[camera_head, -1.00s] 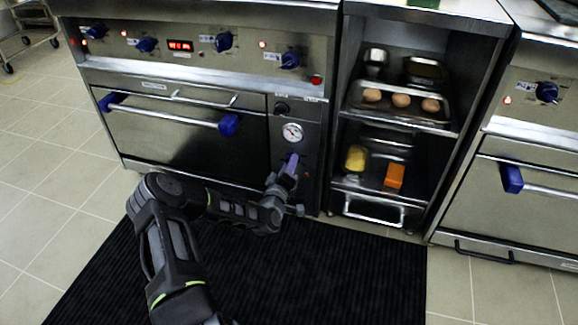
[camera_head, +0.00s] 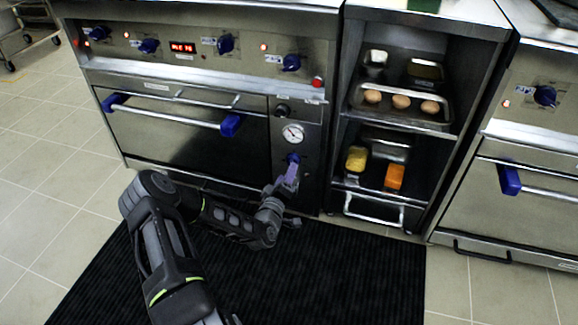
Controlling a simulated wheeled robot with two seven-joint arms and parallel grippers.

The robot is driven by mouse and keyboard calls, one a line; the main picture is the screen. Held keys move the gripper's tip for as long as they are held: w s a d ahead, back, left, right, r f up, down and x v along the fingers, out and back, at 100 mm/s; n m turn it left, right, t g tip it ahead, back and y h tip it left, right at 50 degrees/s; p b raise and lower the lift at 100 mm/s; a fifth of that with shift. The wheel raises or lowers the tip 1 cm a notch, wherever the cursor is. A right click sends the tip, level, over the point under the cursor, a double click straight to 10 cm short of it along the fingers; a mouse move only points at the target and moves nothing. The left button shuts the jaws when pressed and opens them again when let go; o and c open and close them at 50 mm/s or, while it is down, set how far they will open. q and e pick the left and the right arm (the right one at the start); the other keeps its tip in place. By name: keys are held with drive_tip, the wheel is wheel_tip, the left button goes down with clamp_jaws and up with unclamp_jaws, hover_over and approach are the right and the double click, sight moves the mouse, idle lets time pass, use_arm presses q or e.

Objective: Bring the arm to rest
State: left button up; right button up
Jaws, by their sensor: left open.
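My left arm (camera_head: 160,240) comes in from the lower left, bent at the elbow over the black mat. Its gripper (camera_head: 290,175) is at the lower part of the oven's control panel, just below a blue knob (camera_head: 293,158). The jaws are open, and nothing shows held between them. Whether the fingers touch the knob cannot be told. My right gripper is not in view.
The steel oven (camera_head: 190,130) with a blue-ended handle stands in front. An open shelf cabinet (camera_head: 345,120) to its right holds trays of food. Another oven (camera_head: 520,190) is at far right. A black ribbed mat (camera_head: 350,270) covers the floor; tiles beside it are clear.

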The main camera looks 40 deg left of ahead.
use_arm(q)
drive_tip(key=v, duration=0.2)
drive_tip(key=shift+s+d, duration=0.2)
drive_tip(key=shift+s, duration=0.15)
